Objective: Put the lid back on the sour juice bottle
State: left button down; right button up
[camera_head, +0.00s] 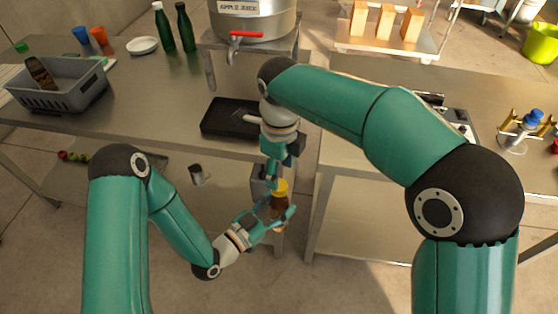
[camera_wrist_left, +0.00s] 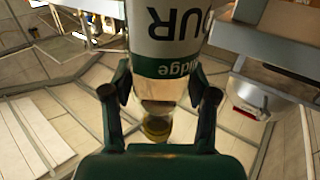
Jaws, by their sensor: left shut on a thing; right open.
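The sour juice bottle (camera_head: 278,205) is small and brown in the head view and stands roughly upright, held in the air in front of the table edge. My left gripper (camera_head: 279,217) is shut around its body. In the left wrist view the bottle (camera_wrist_left: 166,35) shows a white label with "OUR" and a green band, between the fingers of my left gripper (camera_wrist_left: 160,98). The yellow lid (camera_head: 281,187) is at the bottle's top; I cannot tell if it is seated. My right gripper (camera_head: 272,178) points down from above, open, close beside the lid.
A black tray (camera_head: 232,118) lies on the metal table (camera_head: 140,112) behind the grippers. A grey crate (camera_head: 62,88) stands at the left, and two green bottles (camera_head: 174,27) stand at the back. A large juice pot (camera_head: 253,25) with a red tap stands behind. A gap separates the two tables.

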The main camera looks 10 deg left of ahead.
jog(key=n, duration=0.5)
jog(key=shift+s+d+n, duration=0.1)
jog(key=shift+n, duration=0.3)
jog(key=n, duration=0.6)
jog(key=shift+r+n, duration=0.1)
jog(key=shift+n, duration=0.2)
jog(key=n, duration=0.4)
jog(key=shift+r, duration=0.1)
jog(key=n, duration=0.6)
jog(key=shift+d+r+n, duration=0.1)
jog(key=shift+r+n, duration=0.05)
jog(key=shift+n, duration=0.25)
jog(key=n, duration=0.6)
jog(key=shift+r+n, duration=0.25)
jog(key=shift+n, duration=0.05)
jog(key=n, duration=0.4)
jog(key=shift+r, duration=0.15)
jog(key=n, duration=0.4)
jog(key=shift+r+n, duration=0.2)
jog(key=shift+n, duration=0.2)
jog(key=n, duration=0.4)
jog(key=shift+r, duration=0.3)
jog(key=shift+r+n, duration=0.25)
jog(key=shift+n, duration=0.55)
jog(key=shift+a+r, duration=0.15)
jog(key=shift+a, duration=0.05)
